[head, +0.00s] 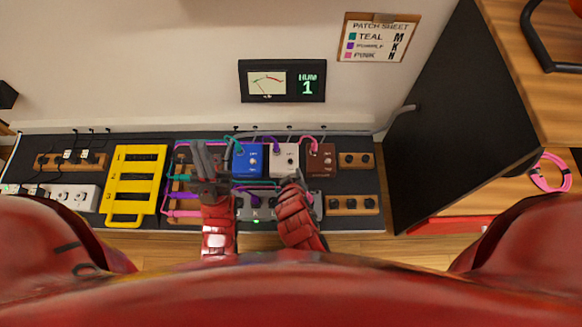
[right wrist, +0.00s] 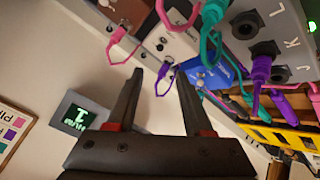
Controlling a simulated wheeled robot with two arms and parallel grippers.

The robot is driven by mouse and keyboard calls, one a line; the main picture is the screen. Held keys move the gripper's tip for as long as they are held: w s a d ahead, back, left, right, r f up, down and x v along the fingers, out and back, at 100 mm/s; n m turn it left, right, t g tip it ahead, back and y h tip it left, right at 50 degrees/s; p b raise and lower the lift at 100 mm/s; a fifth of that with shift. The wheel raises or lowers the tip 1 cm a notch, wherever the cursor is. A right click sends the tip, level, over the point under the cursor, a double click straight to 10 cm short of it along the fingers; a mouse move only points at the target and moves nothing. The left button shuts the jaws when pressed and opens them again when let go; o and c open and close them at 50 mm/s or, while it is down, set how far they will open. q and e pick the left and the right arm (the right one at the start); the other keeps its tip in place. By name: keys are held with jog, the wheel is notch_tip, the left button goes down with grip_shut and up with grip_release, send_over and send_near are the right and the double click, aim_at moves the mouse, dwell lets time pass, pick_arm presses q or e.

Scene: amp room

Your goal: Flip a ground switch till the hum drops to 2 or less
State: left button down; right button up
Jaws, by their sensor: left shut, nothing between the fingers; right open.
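The hum meter (head: 283,81) on the wall reads HUM 1 on its green display (head: 307,85). A blue pedal (head: 248,160), a white pedal (head: 285,158) and a brown pedal (head: 321,160) stand in a row, each with small controls. Which one is a ground switch, and its position, I cannot tell. My left gripper (head: 213,150) is shut and empty, left of the blue pedal. My right gripper (head: 291,180) is at the white pedal's front edge. In the right wrist view its fingers (right wrist: 160,77) are open and empty, near the white pedal (right wrist: 172,45) and a purple plug.
A grey box (right wrist: 278,40) with jacks J, K and L holds teal, purple and pink cables. A yellow rack (head: 136,180) and power strips stand left. A patch sheet (head: 378,37) hangs on the wall. A black panel (head: 440,110) stands right.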

jog(key=v, duration=0.2)
jog(key=shift+s+r, duration=0.2)
jog(key=shift+r, duration=0.05)
dwell(0.4)
